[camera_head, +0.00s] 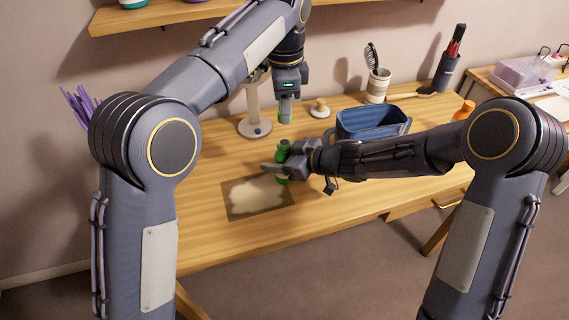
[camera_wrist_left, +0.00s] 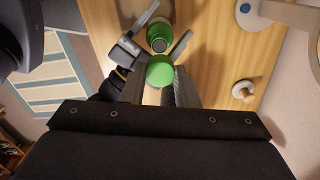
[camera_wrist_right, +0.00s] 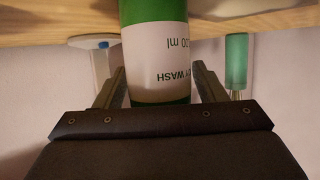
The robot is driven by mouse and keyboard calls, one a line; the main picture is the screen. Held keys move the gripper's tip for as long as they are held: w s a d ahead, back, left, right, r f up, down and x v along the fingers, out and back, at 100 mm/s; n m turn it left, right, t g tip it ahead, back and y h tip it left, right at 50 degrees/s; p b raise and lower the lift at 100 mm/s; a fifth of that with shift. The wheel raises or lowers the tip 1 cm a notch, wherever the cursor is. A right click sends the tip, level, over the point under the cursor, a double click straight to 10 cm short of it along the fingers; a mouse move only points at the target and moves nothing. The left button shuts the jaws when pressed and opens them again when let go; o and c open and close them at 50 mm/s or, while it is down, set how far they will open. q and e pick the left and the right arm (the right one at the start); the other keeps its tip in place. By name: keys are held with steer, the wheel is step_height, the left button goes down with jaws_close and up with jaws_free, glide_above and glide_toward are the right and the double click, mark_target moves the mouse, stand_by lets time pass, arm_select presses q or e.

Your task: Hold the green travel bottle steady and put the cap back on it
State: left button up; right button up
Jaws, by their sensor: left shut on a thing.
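The green travel bottle (camera_head: 283,149) stands upright near the back right corner of the mat; its open mouth (camera_wrist_left: 159,44) faces up in the left wrist view. My right gripper (camera_head: 277,169) has its fingers on both sides of the bottle. In the left wrist view they look spread, with gaps beside it. The right wrist view shows the bottle's white label (camera_wrist_right: 157,65), upside down. My left gripper (camera_head: 285,118) points down, above and behind the bottle in the head view. It is shut on the green cap (camera_wrist_left: 160,72), held apart from the bottle. The contact is partly hidden.
A patterned mat (camera_head: 245,203) lies on the wooden table (camera_head: 205,240). Behind are a white stand (camera_head: 254,128), a small knobbed item (camera_head: 320,109), a blue bin (camera_head: 372,123) and a brush cup (camera_head: 377,87). The table's front left is clear.

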steer(key=c, duration=1.2)
arm_select(q)
glide_above(284, 143)
steer(key=shift+w+f, duration=0.15)
steer(key=shift+f, duration=2.4)
steer(key=shift+f, duration=0.1)
steer(key=shift+f, duration=0.8)
steer(key=shift+f, duration=0.4)
